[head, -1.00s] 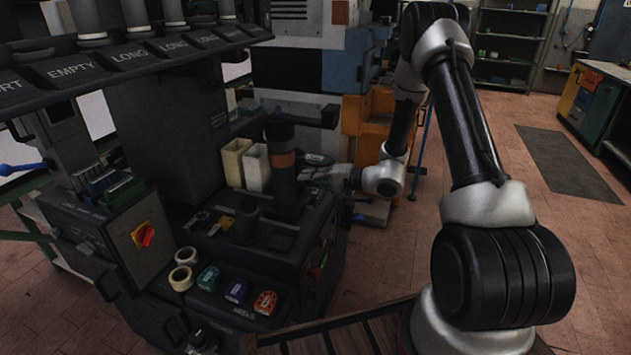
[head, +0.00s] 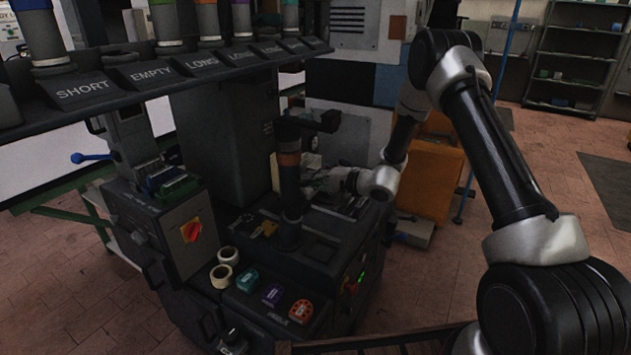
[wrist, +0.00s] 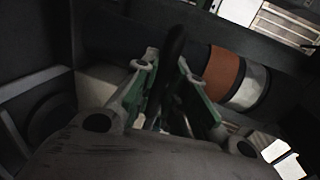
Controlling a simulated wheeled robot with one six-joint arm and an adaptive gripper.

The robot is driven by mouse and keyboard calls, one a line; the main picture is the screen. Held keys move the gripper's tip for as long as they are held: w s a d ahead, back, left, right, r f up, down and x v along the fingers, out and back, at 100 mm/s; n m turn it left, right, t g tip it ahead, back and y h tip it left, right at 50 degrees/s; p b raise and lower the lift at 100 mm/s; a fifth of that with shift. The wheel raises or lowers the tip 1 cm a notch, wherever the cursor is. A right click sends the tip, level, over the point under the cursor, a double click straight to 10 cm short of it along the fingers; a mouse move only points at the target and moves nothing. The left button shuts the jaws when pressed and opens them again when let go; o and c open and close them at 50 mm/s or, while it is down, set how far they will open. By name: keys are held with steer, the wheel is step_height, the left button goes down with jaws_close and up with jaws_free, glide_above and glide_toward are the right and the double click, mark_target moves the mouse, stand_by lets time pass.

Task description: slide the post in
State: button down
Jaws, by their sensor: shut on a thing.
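The post (head: 290,198) is a dark upright cylinder with an orange-brown band near its top. In the head view its lower end lines up with the dark round cup (head: 288,236) on the machine deck; how deep it sits I cannot tell. The banded cylinder (wrist: 222,74) shows beside the fingers, with an orange and a pale band.
A rack (head: 190,68) labelled SHORT, EMPTY and LONG overhangs the left side. Tape rolls (head: 225,268) and coloured pieces (head: 272,295) lie on the front ledge. A red switch (head: 191,230) is on the box at left. An orange cabinet (head: 432,178) stands behind my arm.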

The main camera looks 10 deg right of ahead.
steer(key=shift+w+a+r, duration=0.1)
steer(key=c, duration=1.5)
jaws_free()
steer(key=shift+a, duration=0.1)
steer(key=shift+o, duration=0.2)
steer(key=v, duration=1.2)
